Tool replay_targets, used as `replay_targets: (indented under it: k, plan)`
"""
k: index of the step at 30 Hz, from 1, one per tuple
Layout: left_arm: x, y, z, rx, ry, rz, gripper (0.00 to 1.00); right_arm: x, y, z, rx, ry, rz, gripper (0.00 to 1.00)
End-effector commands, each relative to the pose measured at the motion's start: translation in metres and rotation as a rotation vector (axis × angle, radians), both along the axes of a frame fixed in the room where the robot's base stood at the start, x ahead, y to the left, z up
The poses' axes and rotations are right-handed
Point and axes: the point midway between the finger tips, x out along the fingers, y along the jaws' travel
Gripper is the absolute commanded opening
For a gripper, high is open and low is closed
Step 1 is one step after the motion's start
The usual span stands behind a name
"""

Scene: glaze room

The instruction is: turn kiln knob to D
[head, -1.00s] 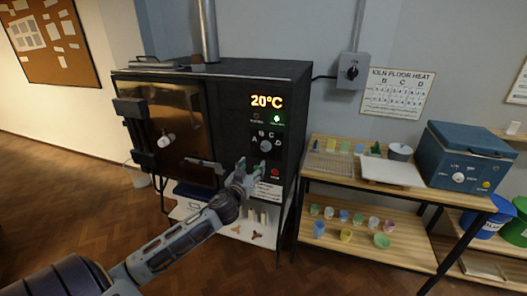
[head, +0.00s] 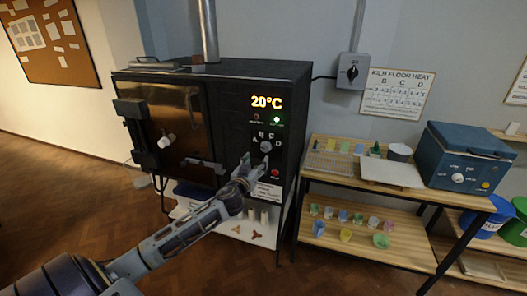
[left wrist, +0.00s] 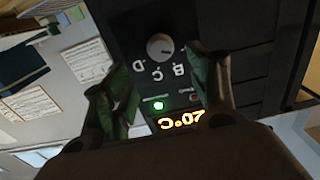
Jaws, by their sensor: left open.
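The kiln knob (head: 266,146) is a pale round dial on the black kiln's front panel, below the lit 20°C display (head: 267,101). Letters, B, C and D among them, curve around it; the wrist view shows them upside down. In the left wrist view the knob (left wrist: 160,47) lies just beyond and between my fingertips, apparently untouched. I cannot tell clearly which letter it points at. My left gripper (head: 250,160) is open and empty, just below and left of the knob; its fingers also show in the wrist view (left wrist: 158,68). My right gripper is out of view.
A red button (head: 275,173) sits below the knob and a green lamp (head: 277,119) is lit above it. A wooden shelf unit (head: 330,178) with several cups stands right of the kiln. The kiln door's handle (head: 204,163) is left of my gripper.

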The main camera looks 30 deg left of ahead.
Motion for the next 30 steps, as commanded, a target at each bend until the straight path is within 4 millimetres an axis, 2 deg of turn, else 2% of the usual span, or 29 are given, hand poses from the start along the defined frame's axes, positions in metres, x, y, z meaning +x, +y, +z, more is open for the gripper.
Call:
replay_targets:
  k: [30]
  plan:
    - [0.064, 0.016, 0.001, -0.001, -0.001, 0.002, 0.59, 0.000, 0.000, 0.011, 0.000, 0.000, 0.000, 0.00]
